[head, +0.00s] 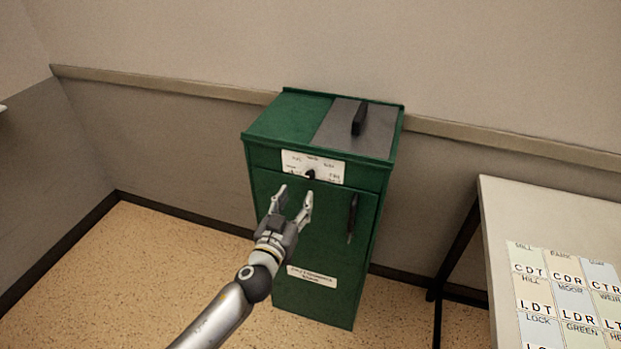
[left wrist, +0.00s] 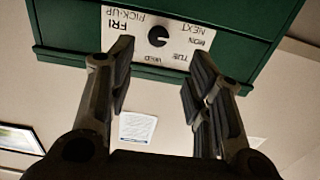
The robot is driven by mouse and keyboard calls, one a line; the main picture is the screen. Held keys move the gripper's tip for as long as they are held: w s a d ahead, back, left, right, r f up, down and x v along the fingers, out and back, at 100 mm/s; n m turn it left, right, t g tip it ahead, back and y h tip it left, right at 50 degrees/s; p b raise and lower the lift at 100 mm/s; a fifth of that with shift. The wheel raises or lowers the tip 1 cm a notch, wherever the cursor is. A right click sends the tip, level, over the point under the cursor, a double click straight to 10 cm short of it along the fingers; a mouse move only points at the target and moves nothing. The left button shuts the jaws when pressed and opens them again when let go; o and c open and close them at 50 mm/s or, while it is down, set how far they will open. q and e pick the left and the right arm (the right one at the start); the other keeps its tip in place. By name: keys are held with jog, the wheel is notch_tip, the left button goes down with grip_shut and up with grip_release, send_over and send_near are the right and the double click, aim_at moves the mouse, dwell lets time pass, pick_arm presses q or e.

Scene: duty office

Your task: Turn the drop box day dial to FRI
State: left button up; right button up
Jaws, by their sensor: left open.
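The green drop box (head: 325,240) stands against the wall. The day dial is a small black knob (head: 310,174) on a white label plate (head: 328,168) at its upper front. In the left wrist view the picture is upside down; the knob (left wrist: 157,36) sits amid FRI, WED, TUE and MON on the plate (left wrist: 190,24). A light mark shows on the knob's right side there, but I cannot tell surely which day it points to. My left gripper (head: 294,192) is open and empty, just below and in front of the knob, apart from it, its fingers (left wrist: 159,58) either side.
The box has a dark front handle (head: 352,218) right of the gripper and a grey lid with a black handle (head: 359,118) on top. A white table (head: 545,215) with lettered cards (head: 570,300) stands at the right. The floor (head: 130,270) at left is clear.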

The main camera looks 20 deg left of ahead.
aim_at(310, 176)
pick_arm(q)
jog(key=w, duration=0.8)
jog(key=shift+w+d+p, duration=0.3)
jog(key=shift+d, duration=0.05)
pick_arm(e)
jog(key=shift+d+r, duration=0.45)
jog(key=shift+d, duration=0.05)
pick_arm(q)
jog(key=shift+c, duration=0.3)
jog(key=c, duration=1)
pick_arm(e)
jog(key=shift+a, duration=0.45)
